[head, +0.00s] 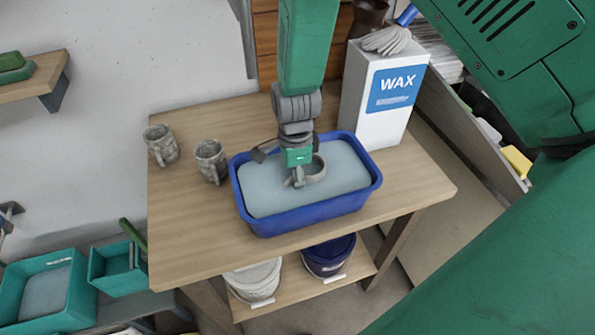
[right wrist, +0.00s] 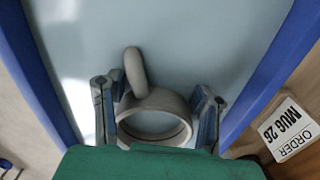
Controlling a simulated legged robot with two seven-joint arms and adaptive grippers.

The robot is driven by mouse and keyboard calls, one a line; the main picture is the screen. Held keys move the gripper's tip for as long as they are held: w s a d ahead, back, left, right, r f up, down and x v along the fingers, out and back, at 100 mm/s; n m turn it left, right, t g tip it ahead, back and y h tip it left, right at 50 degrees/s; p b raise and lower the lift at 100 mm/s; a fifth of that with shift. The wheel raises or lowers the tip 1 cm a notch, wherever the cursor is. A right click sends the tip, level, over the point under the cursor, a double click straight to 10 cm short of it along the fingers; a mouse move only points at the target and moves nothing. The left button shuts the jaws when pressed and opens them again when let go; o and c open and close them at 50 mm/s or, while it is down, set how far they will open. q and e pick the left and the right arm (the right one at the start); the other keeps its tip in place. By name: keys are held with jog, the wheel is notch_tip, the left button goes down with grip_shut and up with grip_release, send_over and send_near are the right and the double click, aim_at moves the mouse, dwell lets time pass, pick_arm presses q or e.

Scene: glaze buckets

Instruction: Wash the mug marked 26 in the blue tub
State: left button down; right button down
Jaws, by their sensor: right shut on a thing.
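The blue tub (head: 305,218) stands on the wooden table, filled with greyish water (head: 345,170). My right gripper (head: 298,176) reaches down into the tub from above and is shut on a grey-brown mug (head: 317,170). In the right wrist view the mug (right wrist: 150,103) sits between the two fingers (right wrist: 157,115), its round rim facing the camera and its handle to the upper left. The mug is at the water, apparently partly in it; its depth is hard to tell. No number shows on the mug. A card reading "ORDER MUG 26" (right wrist: 289,130) lies beside the tub. My left gripper is not in view.
Two speckled mugs (head: 160,145) (head: 211,160) stand on the table left of the tub. Lidded buckets (head: 328,258) sit on the lower shelf. The table's front left is clear.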

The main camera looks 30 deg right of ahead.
jog(key=shift+d, duration=0.1)
jog(key=shift+d, duration=1.2)
jog(key=shift+a, duration=0.1)
jog(key=shift+a+p, duration=0.5)
jog(key=shift+a, duration=0.7)
jog(key=shift+d, duration=1.3)
notch_tip(320, 180, up, 2)
jog(key=shift+r+p, duration=0.15)
jog(key=shift+p, duration=1)
notch_tip(320, 180, up, 7)
